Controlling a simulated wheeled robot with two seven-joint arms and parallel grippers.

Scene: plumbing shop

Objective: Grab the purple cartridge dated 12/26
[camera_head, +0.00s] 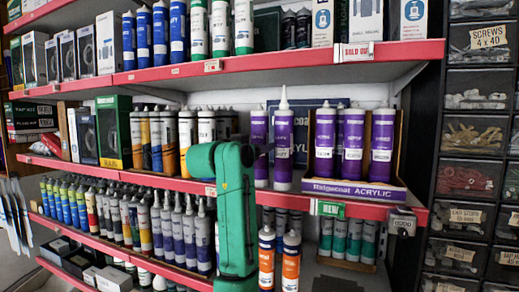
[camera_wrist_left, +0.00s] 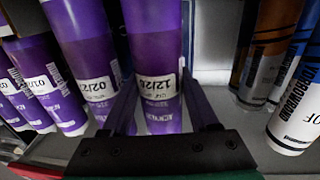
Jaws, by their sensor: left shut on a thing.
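My left gripper (camera_head: 250,154) reaches the middle shelf from the left in the head view, mostly hidden behind my green wrist. In the left wrist view its two dark fingers (camera_wrist_left: 161,98) stand on both sides of a purple cartridge (camera_wrist_left: 153,48) and are shut on it. Its white label appears upside down and starts 12/2; I cannot read the last digit surely. In the head view this cartridge (camera_head: 260,133) stands upright, leftmost of the purple ones. A taller-looking purple cartridge (camera_head: 283,150) stands right beside it. My right gripper is not in view.
More purple cartridges (camera_head: 325,140) stand in a display box (camera_head: 352,188) to the right. Yellow-and-white cartridges (camera_head: 187,140) stand to the left. Orange cartridges (camera_head: 291,262) stand on the shelf below. The upper shelf's red edge (camera_head: 290,60) hangs above.

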